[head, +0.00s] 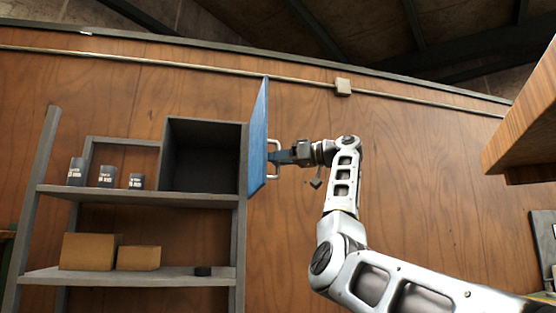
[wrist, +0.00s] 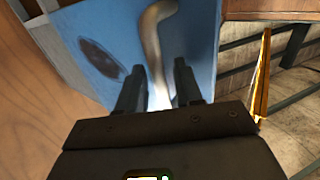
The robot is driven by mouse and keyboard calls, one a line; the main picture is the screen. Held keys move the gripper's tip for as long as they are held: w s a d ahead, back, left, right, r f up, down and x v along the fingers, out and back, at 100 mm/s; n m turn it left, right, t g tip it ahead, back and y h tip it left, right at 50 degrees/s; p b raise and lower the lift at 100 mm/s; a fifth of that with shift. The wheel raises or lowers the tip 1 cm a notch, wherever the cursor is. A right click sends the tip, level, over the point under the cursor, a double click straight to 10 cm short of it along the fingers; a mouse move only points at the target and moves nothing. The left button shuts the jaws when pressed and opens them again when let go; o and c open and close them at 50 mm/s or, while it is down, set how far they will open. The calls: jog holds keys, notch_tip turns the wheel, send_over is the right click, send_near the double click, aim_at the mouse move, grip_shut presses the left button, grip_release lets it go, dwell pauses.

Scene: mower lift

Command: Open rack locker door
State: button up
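The blue locker door (head: 258,135) stands swung out from the dark open locker box (head: 201,155) on the rack's upper shelf. It is seen nearly edge-on, and the locker's inside shows as empty. A pale bar handle (head: 275,160) is on the door's right face. My gripper (head: 280,157) is at this handle, reaching from the right. In the wrist view, the door (wrist: 100,45) fills the upper middle, and the handle (wrist: 152,45) runs down between my two fingers (wrist: 158,85). The fingers are apart, with a gap showing around the handle. Contact with the handle cannot be made out.
The rack (head: 140,196) holds several small labelled canisters (head: 107,177) on its upper shelf and cardboard boxes (head: 90,251) below. A wooden overhang (head: 525,125) juts in at the right. The wood-panelled wall (head: 420,180) behind my arm carries a pipe.

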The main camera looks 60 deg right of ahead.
jog(key=s+d+b, duration=0.1)
jog(key=s+b, duration=0.1)
jog(key=s, duration=0.5)
jog(key=shift+s+d, duration=0.25)
jog(key=shift+s, duration=0.05)
